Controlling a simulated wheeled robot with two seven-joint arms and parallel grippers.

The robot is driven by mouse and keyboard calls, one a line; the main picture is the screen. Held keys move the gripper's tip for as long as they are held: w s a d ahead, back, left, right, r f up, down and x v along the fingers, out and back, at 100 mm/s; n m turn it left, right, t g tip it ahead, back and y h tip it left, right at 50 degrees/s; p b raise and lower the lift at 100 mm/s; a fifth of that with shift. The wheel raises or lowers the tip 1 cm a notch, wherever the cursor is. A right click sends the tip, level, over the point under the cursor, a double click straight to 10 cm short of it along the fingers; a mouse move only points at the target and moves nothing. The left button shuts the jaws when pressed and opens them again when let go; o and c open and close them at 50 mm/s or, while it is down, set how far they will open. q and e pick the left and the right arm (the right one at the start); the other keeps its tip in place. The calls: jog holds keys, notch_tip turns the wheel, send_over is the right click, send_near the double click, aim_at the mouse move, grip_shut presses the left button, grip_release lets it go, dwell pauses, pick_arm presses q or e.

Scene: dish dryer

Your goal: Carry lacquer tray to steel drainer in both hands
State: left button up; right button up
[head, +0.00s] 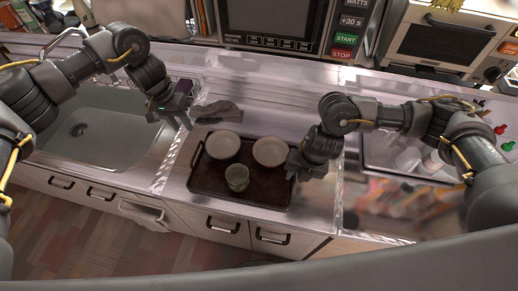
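The dark brown lacquer tray (211,184) rests on the steel counter in the middle of the head view. It bears two pale round dishes, one left (222,146) and one right (270,152), and a greenish cup (237,178) in front. My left gripper (184,121) is above and behind the tray's left end, apart from it. My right gripper (294,168) is at the tray's right end; its fingertips are partly hidden, so contact is unclear. The finger gaps are too small to read.
A steel sink (112,128) lies left of the tray. A microwave (275,22) stands at the back. A metal-rimmed recess (380,160) with bottles beyond is on the right. Drawers with handles are below the front edge.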

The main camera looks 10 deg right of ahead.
notch_tip(320, 180, up, 12)
jog(key=d, duration=0.2)
jog(key=shift+s+d+f, duration=0.15)
jog(key=shift+s+f, duration=0.1)
jog(key=shift+s, duration=0.1)
jog(key=shift+w, duration=0.1)
